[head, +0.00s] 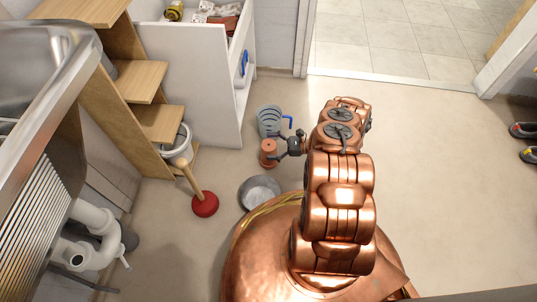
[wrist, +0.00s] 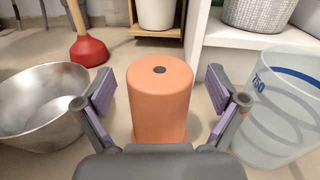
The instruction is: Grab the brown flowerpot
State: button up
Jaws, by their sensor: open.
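The brown flowerpot (wrist: 160,95) is orange-brown and stands upside down on the floor, with a dark hole in its upturned base. In the head view the flowerpot (head: 267,150) is beside my gripper (head: 284,147). In the wrist view my gripper (wrist: 160,100) is open, with one purple-padded finger at the left and one at the right of the flowerpot. Gaps show between the pads and the pot. The pot's lower front edge is hidden behind my gripper's body.
A metal bowl (wrist: 40,105) is close on the left and a clear measuring jug (wrist: 283,105) close on the right. A red plunger (head: 205,204) stands farther left. A white shelf unit (head: 205,80) and wooden steps (head: 158,122) are behind. Open floor (head: 440,170) lies to the right.

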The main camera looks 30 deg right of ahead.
jog(key=shift+w+a, duration=0.1)
jog(key=shift+a, duration=0.25)
jog(key=shift+c, duration=0.4)
jog(key=shift+d, duration=0.1)
grip_shut()
